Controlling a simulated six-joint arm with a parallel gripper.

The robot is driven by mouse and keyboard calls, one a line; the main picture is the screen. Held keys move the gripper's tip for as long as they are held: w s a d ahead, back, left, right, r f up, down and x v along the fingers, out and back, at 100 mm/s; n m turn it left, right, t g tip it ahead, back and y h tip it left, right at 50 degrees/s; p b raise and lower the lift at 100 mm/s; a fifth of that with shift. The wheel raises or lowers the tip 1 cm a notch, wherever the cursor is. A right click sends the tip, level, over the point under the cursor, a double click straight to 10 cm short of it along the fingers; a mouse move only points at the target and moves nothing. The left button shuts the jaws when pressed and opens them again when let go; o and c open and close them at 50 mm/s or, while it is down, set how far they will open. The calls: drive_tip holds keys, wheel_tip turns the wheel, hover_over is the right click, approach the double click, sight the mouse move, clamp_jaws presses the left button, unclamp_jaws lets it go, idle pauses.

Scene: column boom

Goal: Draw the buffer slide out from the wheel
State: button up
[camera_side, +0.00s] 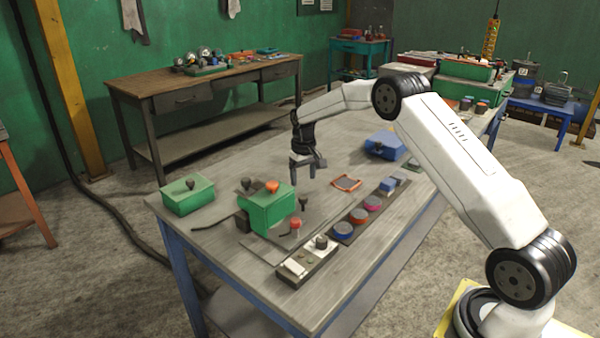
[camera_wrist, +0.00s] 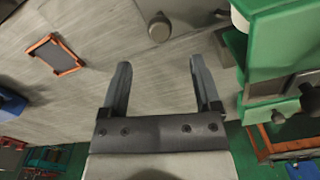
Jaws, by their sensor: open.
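A green machine block (camera_side: 267,211) stands on the workbench, with an orange knob (camera_side: 272,187) and a dark knob on top. It also shows at the right of the wrist view (camera_wrist: 275,50). A small dark-knobbed post (camera_side: 303,201) and a red knob (camera_side: 295,222) stand beside it; a round grey knob (camera_wrist: 158,27) shows at the top of the wrist view. I cannot tell which part is the buffer slide, and I cannot make out the wheel. My gripper (camera_side: 302,174) is open and empty above the bench, behind the block; its two fingers are apart in the wrist view (camera_wrist: 160,62).
A green box (camera_side: 187,196) with a black knob sits at the bench's left. An orange-rimmed tray (camera_side: 334,186) lies right of my gripper, with a blue case (camera_side: 385,145) beyond. A long dark tray (camera_side: 327,256) of round containers runs along the front edge. Bare bench lies between.

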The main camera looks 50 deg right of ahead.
sight(303, 196)
drive_tip(key=shift+f, duration=3.5)
drive_tip(key=shift+c, duration=0.2)
clamp_jaws()
